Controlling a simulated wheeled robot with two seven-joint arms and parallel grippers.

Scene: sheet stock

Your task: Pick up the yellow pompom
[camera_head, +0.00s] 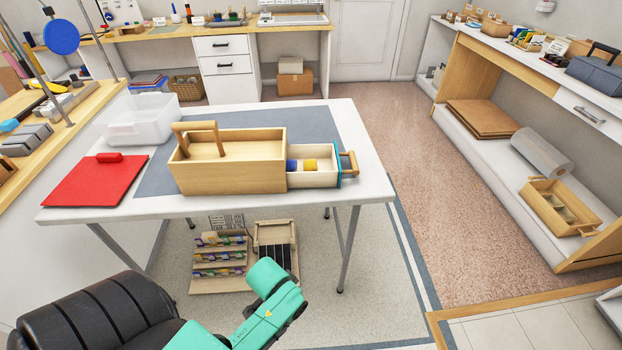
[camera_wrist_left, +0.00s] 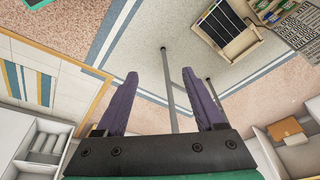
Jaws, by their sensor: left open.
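The yellow pompom (camera_head: 310,164) sits in a small light wooden drawer (camera_head: 325,179) that stands pulled out from the right end of a wooden box. A blue piece (camera_head: 292,165) lies just left of it. The wooden box (camera_head: 225,175) has a raised handle on top. My left gripper (camera_wrist_left: 160,73) is open and empty in the left wrist view, its two purple fingers apart, with the floor and a table leg beyond. In the head view my teal left arm is low in front of the table, and its fingers cannot be made out. My right gripper is not in view.
A small wooden rack (camera_head: 218,284) stands on the floor beneath. The floor right of the table is clear.

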